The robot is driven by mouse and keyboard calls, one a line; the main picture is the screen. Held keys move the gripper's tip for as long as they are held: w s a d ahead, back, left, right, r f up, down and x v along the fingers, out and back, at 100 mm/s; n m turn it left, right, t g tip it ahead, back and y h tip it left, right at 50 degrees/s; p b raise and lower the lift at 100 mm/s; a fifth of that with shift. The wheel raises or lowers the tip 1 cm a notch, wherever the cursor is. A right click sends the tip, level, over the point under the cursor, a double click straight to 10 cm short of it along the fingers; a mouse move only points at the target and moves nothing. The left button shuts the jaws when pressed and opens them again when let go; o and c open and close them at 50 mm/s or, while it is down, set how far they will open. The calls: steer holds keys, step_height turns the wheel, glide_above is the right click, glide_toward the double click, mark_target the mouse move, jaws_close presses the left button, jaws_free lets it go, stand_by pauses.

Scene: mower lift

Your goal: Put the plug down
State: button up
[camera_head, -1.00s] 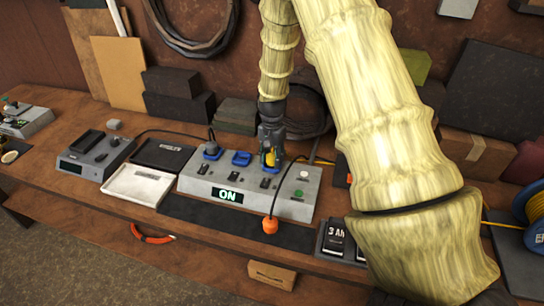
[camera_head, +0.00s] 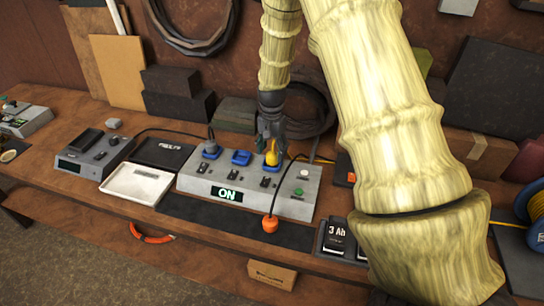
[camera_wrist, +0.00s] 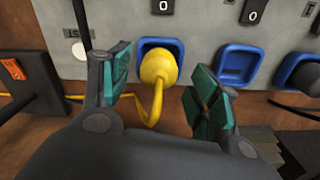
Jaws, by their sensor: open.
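The yellow plug (camera_head: 271,158) sits in the right-hand blue socket of the grey control box (camera_head: 235,195). In the wrist view the plug (camera_wrist: 158,70) stands in its blue socket (camera_wrist: 147,44), with its yellow cord bending down and off to the left. My gripper (camera_head: 271,131) is just above and behind the plug. In the wrist view my gripper (camera_wrist: 165,88) is open, its green-padded fingers apart on either side of the plug, with gaps showing between pads and plug.
A dark plug (camera_head: 211,146) fills the left socket; the middle blue socket (camera_head: 241,158) is empty. An orange connector (camera_head: 270,224) hangs from a cable at the box's front. A white tray (camera_head: 137,185) and a charger (camera_head: 95,153) stand left.

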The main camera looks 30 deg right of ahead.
mark_target(272, 155)
step_height(272, 155, up, 10)
steer(key=b, duration=0.3)
steer(key=shift+f, duration=0.25)
stand_by(0.4)
